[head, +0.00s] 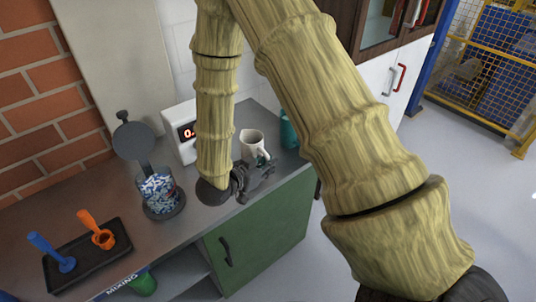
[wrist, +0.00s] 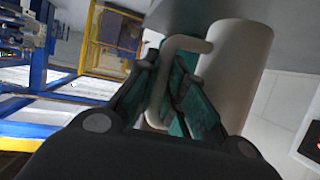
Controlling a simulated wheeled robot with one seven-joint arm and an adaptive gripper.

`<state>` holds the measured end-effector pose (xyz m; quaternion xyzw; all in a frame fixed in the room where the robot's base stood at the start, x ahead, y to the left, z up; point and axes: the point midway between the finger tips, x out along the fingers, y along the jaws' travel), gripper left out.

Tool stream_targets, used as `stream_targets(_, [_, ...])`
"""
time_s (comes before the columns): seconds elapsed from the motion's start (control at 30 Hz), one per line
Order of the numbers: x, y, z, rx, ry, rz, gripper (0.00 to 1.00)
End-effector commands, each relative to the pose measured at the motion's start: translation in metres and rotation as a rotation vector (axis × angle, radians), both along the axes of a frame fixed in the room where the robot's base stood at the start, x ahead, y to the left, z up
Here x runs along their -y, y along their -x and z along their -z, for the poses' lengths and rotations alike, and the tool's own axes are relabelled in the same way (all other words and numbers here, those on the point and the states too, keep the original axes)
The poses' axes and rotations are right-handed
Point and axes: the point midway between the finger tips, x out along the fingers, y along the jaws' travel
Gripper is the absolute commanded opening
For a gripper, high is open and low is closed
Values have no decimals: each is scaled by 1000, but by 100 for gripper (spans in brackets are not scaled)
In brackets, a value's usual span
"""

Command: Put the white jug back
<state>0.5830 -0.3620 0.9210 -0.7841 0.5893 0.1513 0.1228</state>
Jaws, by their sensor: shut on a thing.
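The white jug (head: 251,138) is upright at the back right of the grey counter, with its open top showing. My gripper (head: 262,168) is in front of it, low over the counter. In the wrist view, the jug (wrist: 240,65) shows large at the right, and its handle (wrist: 184,44) runs between the teal-padded fingers of my gripper (wrist: 170,80). The fingers are shut on the handle. I cannot tell whether the jug's base touches the counter.
A display box (head: 181,131) stands left of the jug and a teal container (head: 289,130) right of it. A round-topped stand (head: 134,140) with a filled glass beaker (head: 158,188) is farther left. A black tray (head: 88,262) holds blue and orange tools. The counter's (head: 205,222) front edge is close.

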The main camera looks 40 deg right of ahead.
Motion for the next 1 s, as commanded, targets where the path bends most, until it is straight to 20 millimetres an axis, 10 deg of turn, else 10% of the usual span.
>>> stream_targets(0.4, [43,-52,5,0,0,3,0])
stream_targets(1.0, [51,-62,39,0,1,3,0])
